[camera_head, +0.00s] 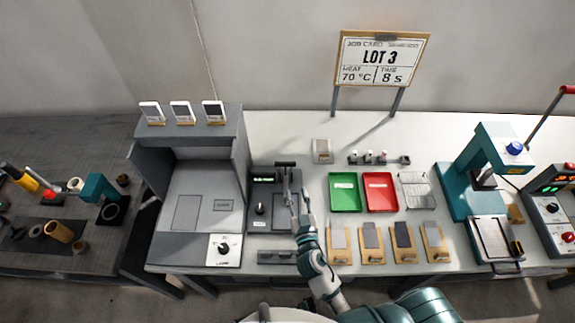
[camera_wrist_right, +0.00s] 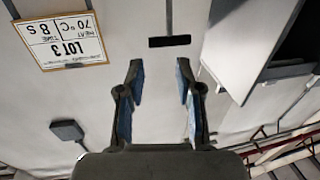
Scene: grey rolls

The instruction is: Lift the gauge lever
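The gauge (camera_head: 268,211) is a dark grey unit with a small green display and a black knob, on the white bench right of the grey booth. A dark horizontal bar (camera_head: 285,164) at its back looks like the lever's handle. My right gripper (camera_head: 291,184) is over the gauge's right side, in front of that bar, and covers part of the unit. In the wrist view, my right gripper (camera_wrist_right: 160,72) is open and empty. A black bar (camera_wrist_right: 169,41), probably the lever handle, shows just beyond the fingertips, apart from them. My left gripper is not in view.
The grey booth (camera_head: 240,150) stands close on the left. A green tray (camera_head: 344,192), a red tray (camera_head: 380,192) and a wire rack (camera_head: 417,190) lie to the right, with several tan boards in front. A teal press (camera_head: 470,175) is farther right. The job card (camera_head: 382,59) stands behind.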

